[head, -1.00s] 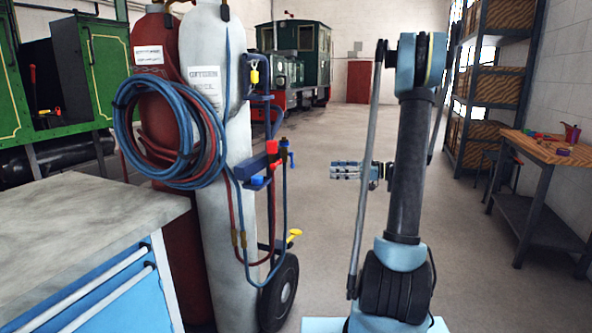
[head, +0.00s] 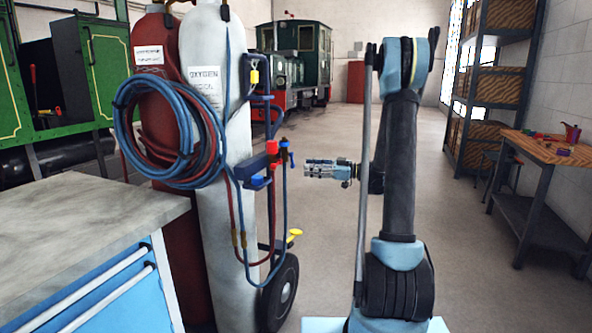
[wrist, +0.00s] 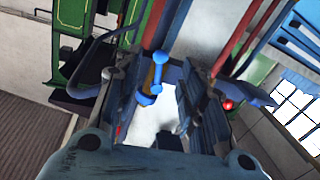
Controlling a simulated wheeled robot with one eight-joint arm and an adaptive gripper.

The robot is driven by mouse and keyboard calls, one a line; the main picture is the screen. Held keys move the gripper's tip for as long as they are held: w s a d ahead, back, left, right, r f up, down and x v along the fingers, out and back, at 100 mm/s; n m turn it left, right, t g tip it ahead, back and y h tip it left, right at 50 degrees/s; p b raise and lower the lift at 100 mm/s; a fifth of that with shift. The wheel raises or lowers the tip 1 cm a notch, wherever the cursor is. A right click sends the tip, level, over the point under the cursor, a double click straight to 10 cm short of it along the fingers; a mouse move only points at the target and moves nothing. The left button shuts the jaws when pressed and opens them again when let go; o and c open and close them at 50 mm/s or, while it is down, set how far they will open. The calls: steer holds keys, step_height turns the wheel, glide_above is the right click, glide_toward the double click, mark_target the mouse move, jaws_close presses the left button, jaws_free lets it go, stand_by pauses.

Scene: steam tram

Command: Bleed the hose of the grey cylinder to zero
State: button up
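The grey cylinder (head: 225,135), labelled oxygen, stands upright in front of a dark red cylinder (head: 153,55). Its blue hose (head: 284,220) hangs at the right side beside a red hose (head: 238,210). Red and dark blue knobs (head: 284,148) sit on a bracket there, with a blue knob (head: 257,182) below. My gripper (head: 306,169) points left, to the right of these fittings and apart from them in the head view. In the wrist view its fingers (wrist: 152,98) are spread, with a blue handle (wrist: 157,76) and a yellow part (wrist: 146,97) showing between them.
A yellow handle (head: 294,233) sits low by the cart wheel (head: 281,292). Coiled hoses (head: 165,130) hang on the cylinders' front. A blue cabinet (head: 105,300) stands at the left, a workbench (head: 556,150) at the right. The floor between is clear.

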mark_target(292, 161)
steer(key=w+a, duration=0.1)
steer(key=a, duration=0.5)
steer(key=shift+a, duration=0.2)
